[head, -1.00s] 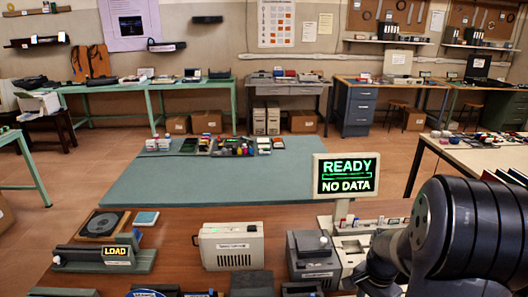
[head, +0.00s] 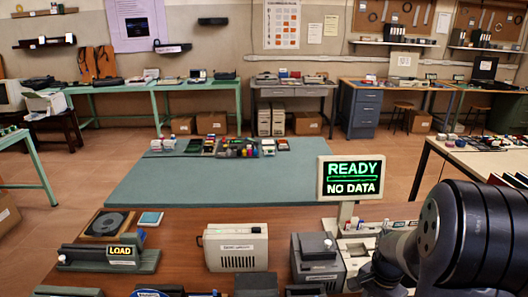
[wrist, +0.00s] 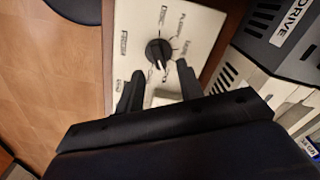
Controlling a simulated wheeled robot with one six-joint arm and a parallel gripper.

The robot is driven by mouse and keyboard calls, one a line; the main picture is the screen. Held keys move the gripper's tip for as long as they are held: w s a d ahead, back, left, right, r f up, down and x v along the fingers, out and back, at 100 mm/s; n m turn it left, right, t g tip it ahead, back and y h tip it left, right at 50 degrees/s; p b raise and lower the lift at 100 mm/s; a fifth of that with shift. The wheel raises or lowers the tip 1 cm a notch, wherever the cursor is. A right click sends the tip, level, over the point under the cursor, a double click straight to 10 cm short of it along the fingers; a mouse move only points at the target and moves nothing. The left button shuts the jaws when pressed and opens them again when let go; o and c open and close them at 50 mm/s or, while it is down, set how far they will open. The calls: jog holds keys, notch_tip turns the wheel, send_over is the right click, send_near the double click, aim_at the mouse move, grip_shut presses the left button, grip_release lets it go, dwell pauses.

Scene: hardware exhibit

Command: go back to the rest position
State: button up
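My gripper (wrist: 158,78) shows in the wrist view with its two dark fingers apart, one on each side of a pale area. A cream panel (wrist: 132,60) with printed labels lies beyond the fingertips. A black rotary knob (wrist: 158,52) sits on that panel just past the gap and looks clear of the fingers. In the head view my dark arm reaches in from the lower right over the equipment. The gripper itself cannot be made out there.
A grey unit (head: 318,262) and a cream case (head: 236,248) stand on the wooden bench (head: 185,240). A screen (head: 351,177) reads READY, NO DATA. A LOAD device (head: 108,258) is at left. A teal table (head: 200,182) beyond has open surface in front.

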notch_tip(320, 180, up, 7)
notch_tip(320, 180, down, 10)
jog(key=shift+f, duration=0.15)
jog(key=n+p, duration=0.1)
jog(key=n, duration=0.3)
jog(key=shift+w+a, duration=0.1)
jog(key=n+p, duration=0.1)
jog(key=n, duration=0.2)
jog(key=shift+a+n+p, duration=0.1)
jog(key=shift+n+p, duration=0.3)
jog(key=n+p, duration=0.1)
jog(key=n, duration=0.3)
jog(key=shift+a+p, duration=0.1)
jog(key=shift+p, duration=0.3)
jog(key=n+p, duration=0.1)
jog(key=n, duration=0.1)
jog(key=n+p, duration=0.1)
jog(key=shift+a+r+n, duration=0.1)
jog(key=shift+r+n, duration=0.1)
jog(key=shift+n, duration=0.2)
jog(key=shift+w+r, duration=0.1)
jog(key=shift+r, duration=0.9)
